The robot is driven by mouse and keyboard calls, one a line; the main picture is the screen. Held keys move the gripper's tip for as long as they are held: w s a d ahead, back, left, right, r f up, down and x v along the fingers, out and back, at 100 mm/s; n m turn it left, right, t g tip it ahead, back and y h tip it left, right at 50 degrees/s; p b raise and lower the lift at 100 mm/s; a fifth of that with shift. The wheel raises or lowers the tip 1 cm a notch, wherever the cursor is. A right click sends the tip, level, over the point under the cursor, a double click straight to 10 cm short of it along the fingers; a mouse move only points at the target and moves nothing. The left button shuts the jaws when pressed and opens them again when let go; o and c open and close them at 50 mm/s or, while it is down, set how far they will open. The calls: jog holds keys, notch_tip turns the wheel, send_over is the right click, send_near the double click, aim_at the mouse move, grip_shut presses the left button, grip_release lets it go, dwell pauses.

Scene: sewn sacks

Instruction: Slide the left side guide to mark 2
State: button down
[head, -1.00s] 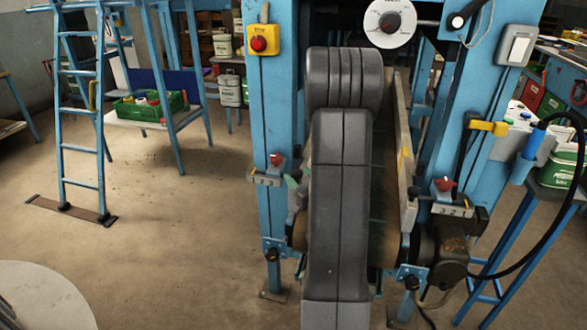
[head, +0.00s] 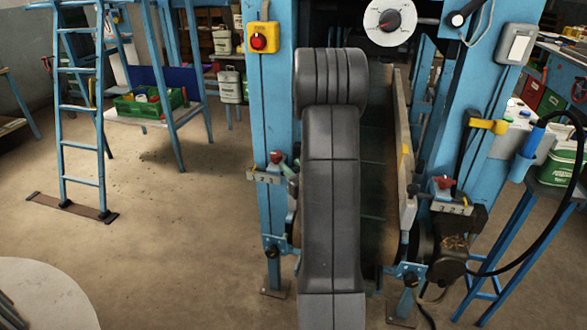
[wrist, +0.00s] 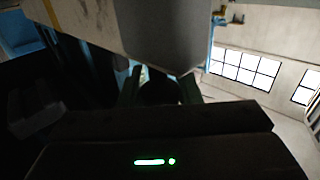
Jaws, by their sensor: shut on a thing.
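In the wrist view the left side guide (wrist: 125,22) is a pale board with a grey end, close above my gripper (wrist: 162,90). The gripper's two green fingers are shut on a dark part below the guide, apparently its handle. In the head view my arm hides most of the left guide and gripper; a bit of green shows beside the left red knob (head: 277,158). The left scale plate (head: 263,177) carries small numbers; which mark the guide stands at cannot be told.
The right side guide (head: 404,150) stands along the belt (head: 377,200), with its own red knob (head: 443,183) and scale plate (head: 453,207). Blue posts (head: 268,110) flank the belt. A yellow box with a red button (head: 259,41) is on the left post. The floor at left is open.

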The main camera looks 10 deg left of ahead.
jog(key=shift+d+f+b, duration=0.15)
jog(key=shift+d+b, duration=0.25)
jog(key=shift+d, duration=0.05)
jog(key=shift+d+b, duration=0.65)
jog(key=shift+d, duration=0.5)
jog(key=c, duration=1.1)
grip_release()
jog(key=shift+r, duration=0.2)
jog(key=shift+s, duration=0.15)
jog(key=b+v, duration=0.1)
jog(key=v, duration=1.2)
jog(key=shift+s+d, duration=0.2)
jog(key=shift+d, duration=0.05)
jog(key=shift+a, duration=0.1)
jog(key=p+x, duration=0.1)
jog(key=x, duration=1.3)
jog(key=shift+s, duration=0.1)
